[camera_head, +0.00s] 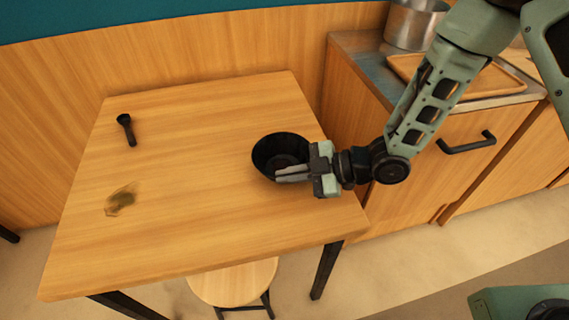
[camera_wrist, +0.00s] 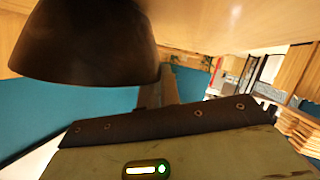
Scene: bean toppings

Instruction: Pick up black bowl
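The black bowl (camera_head: 268,149) stands on the right part of the wooden table, its open top facing up. My gripper (camera_head: 281,174) reaches in from the right at the bowl's near right side. Its pale fingers overlap the bowl's rim and inside in the head view. I cannot tell whether they touch it or how far apart they are. In the wrist view the bowl (camera_wrist: 85,45) fills the upper left, very close, and looks upside down. A dark finger (camera_wrist: 181,86) shows partly beside it there.
A round stool (camera_head: 235,283) stands at the front edge. A counter with a metal pot (camera_head: 413,25) and wooden board (camera_head: 480,78) is at right.

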